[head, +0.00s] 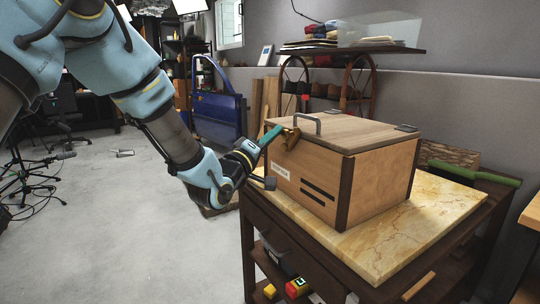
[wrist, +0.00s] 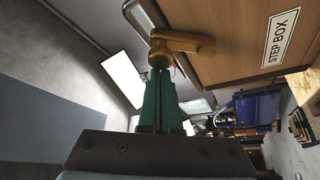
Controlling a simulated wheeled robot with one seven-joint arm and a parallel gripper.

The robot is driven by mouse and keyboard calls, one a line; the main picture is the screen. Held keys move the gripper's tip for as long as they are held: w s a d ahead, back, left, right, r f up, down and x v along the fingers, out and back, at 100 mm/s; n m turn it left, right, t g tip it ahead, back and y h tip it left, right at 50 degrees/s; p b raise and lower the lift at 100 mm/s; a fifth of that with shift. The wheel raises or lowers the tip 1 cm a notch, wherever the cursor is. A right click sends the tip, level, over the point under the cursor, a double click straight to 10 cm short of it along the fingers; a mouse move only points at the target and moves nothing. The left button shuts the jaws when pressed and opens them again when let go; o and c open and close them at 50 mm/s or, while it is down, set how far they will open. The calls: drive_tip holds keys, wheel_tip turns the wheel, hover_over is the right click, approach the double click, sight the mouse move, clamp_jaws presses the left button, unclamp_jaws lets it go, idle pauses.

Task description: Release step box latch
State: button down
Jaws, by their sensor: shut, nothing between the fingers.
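The step box (head: 338,172) is a wooden box with dark corner posts, standing on a workbench. Its lid (head: 335,132) looks closed and carries a grey handle (head: 306,122). The brass latch (head: 291,138) is on the front near the top edge. In the wrist view the latch (wrist: 182,43) is a lever with a round hub, beside the "STEP BOX" label (wrist: 281,37). My gripper (head: 275,133) has green fingers, shut with nothing between them. In the wrist view the fingertips (wrist: 160,72) are right at the hub; I cannot tell whether they touch it.
A blue car door (head: 219,112) stands behind, left of the box. The floor (head: 110,200) at left is largely clear.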

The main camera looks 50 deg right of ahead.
drive_tip(key=s+f+m+g+b, duration=0.1)
drive_tip(key=m+g+b, duration=0.1)
drive_tip(key=m+b, duration=0.2)
drive_tip(key=s+f+m+g+b, duration=0.1)
drive_tip(key=m+g+b, duration=0.2)
drive_tip(key=m+b, duration=0.2)
drive_tip(key=a+f+m+g+h+b, duration=0.1)
drive_tip(key=f+m+g+b, duration=0.1)
drive_tip(key=m+b, duration=0.3)
drive_tip(key=shift+s+g+b, duration=0.4)
drive_tip(key=shift+g+b, duration=0.3)
drive_tip(key=shift+b, duration=0.2)
drive_tip(key=shift+m, duration=0.3)
drive_tip(key=shift+r, duration=0.1)
